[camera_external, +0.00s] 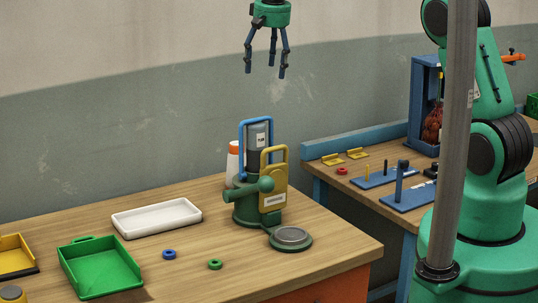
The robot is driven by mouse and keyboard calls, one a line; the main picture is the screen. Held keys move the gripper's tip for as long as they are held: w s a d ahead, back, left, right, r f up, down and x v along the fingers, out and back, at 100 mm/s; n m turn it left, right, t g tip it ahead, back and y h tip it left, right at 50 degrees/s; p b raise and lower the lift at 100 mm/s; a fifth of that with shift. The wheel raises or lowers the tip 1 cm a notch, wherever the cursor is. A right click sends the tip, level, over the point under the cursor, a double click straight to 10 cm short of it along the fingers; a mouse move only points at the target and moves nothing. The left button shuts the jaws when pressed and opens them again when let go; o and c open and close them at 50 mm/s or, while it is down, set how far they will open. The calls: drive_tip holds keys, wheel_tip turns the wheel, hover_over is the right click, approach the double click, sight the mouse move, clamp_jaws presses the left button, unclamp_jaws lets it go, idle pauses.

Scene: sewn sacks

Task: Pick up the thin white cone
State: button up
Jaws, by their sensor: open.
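My gripper (266,72) hangs in the air above the wooden table, fingers spread and pointing down, with nothing between them. A slim white object with an orange top (234,164) stands upright on the table, partly hidden behind the green, blue and yellow machine (245,211). It is the only thing in view that could be the thin white cone; its full shape cannot be told. My gripper is well above it and apart from it.
A white tray (157,230), a green bin (100,283), a yellow bin (14,270), a blue ring (169,254) and a green ring (215,265) are on the table. A grey round disc (290,236) lies by the machine. A blue-edged bench (330,172) with fixtures stands at right.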

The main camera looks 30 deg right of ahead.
drive_tip(key=shift+m+g, duration=0.6)
drive_tip(key=shift+g, duration=0.2)
drive_tip(key=w+a+f+p, duration=0.1)
drive_tip(key=w+f, duration=0.2)
drive_tip(key=f, duration=0.3)
drive_tip(key=w+a+f+p, duration=0.1)
drive_tip(key=w+f+p, duration=0.1)
drive_tip(key=w+f, duration=0.2)
drive_tip(key=w+a+f+p, duration=0.1)
drive_tip(key=w+f, duration=0.3)
drive_tip(key=f, duration=0.4)
drive_tip(key=shift+w+a+f, duration=0.25)
drive_tip(key=shift+f, duration=0.15)
drive_tip(key=shift+f+p, duration=0.75)
drive_tip(key=shift+f, duration=3.45)
drive_tip(key=shift+f, duration=0.15)
drive_tip(key=shift+w+f+p, duration=0.1)
drive_tip(key=shift+f+p, duration=0.65)
drive_tip(key=shift+f, duration=1.7)
